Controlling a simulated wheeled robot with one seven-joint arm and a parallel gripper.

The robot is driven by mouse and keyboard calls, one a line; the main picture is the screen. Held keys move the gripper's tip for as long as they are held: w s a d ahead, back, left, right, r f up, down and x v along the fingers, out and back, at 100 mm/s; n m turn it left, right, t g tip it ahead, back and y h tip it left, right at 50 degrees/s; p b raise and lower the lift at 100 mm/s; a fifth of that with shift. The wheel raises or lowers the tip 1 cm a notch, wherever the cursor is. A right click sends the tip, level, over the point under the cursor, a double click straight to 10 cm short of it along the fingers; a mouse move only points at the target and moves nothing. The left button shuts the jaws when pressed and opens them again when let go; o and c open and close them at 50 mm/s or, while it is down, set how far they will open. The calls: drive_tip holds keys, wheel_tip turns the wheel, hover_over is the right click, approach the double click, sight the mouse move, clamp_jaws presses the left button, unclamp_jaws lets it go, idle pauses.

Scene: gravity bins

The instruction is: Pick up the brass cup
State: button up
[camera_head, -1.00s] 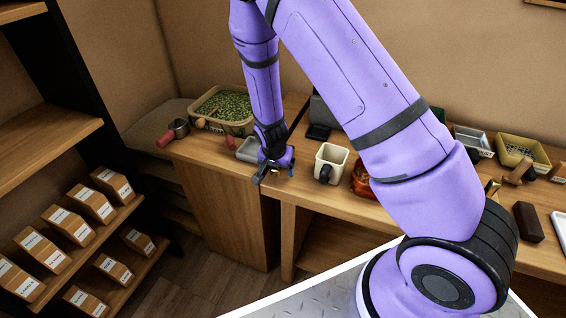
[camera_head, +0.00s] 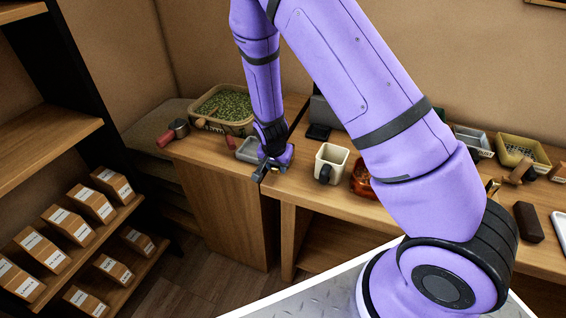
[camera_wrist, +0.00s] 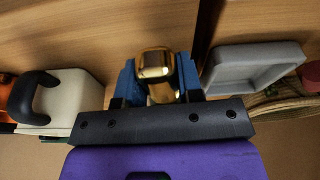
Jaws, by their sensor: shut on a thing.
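The brass cup (camera_wrist: 155,66) shows shiny and golden in the wrist view, between the two blue fingers of my gripper (camera_wrist: 158,78). The gripper is shut on it, with a finger on each side. The cup's lower part is partly hidden by the gripper. In the head view my gripper (camera_head: 270,168) is at the front edge of the wooden counter, and the cup is almost wholly hidden there. I cannot tell whether the cup still touches the counter.
A grey tray (camera_head: 247,152) lies just left of my gripper. A cream mug (camera_head: 338,158) with a dark handle stands to the right, then a red-orange container (camera_head: 361,178). A tub of green bits (camera_head: 225,105) stands behind left. Shelves with boxes (camera_head: 62,225) are at left.

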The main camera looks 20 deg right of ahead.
drive_tip(key=shift+r, duration=0.7)
drive_tip(key=shift+r, duration=2.4)
